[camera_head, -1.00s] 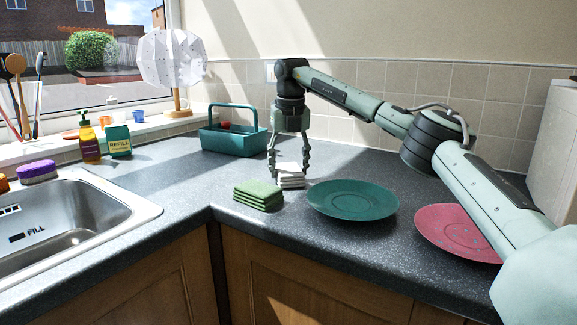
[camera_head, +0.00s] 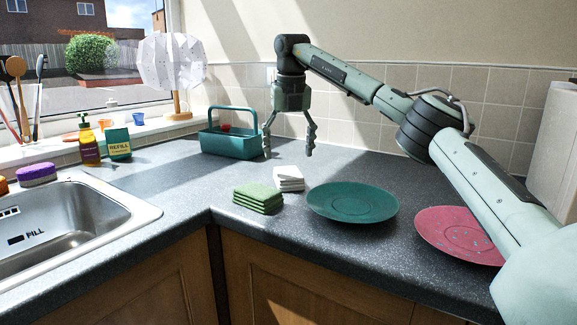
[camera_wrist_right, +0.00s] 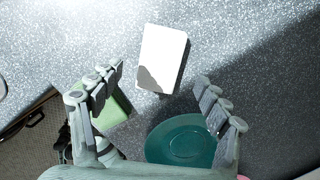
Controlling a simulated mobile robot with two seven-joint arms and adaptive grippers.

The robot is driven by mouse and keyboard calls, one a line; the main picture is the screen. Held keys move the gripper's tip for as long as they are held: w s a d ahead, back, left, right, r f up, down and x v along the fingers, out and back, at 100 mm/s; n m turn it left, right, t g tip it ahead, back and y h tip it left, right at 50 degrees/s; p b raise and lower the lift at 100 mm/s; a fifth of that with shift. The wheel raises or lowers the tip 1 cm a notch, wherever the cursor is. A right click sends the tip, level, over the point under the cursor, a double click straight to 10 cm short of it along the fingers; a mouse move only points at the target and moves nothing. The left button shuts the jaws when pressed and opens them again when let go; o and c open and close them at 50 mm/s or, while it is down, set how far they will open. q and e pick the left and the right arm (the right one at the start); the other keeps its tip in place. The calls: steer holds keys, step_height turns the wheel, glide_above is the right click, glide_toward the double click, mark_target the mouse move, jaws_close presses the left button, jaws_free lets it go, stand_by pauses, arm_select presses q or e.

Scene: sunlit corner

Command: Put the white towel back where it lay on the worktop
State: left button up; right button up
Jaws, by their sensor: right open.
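The white towel (camera_head: 289,178) lies folded in a small stack on the worktop (camera_head: 330,270), between the green folded cloth and the teal plate and a little behind them. It also shows in the right wrist view (camera_wrist_right: 162,58), flat on the speckled surface beyond the fingertips. My right gripper (camera_head: 289,153) is open and empty, hanging above the towel and clear of it. In the right wrist view my right gripper's fingers (camera_wrist_right: 158,95) are spread wide with nothing between them. My left gripper is in neither view.
A folded green cloth (camera_head: 258,197) lies left of the towel. A teal plate (camera_head: 352,203) is at its right, a red plate (camera_head: 455,236) farther right. A teal caddy (camera_head: 228,142) stands behind, near the gripper's left finger. The sink (camera_head: 75,218) is at left.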

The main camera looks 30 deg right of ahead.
mark_target(290, 174)
step_height(290, 174, up, 6)
steer(key=s, duration=0.1)
steer(key=shift+a+r, duration=0.15)
steer(key=shift+r, duration=0.1)
stand_by(1.0)
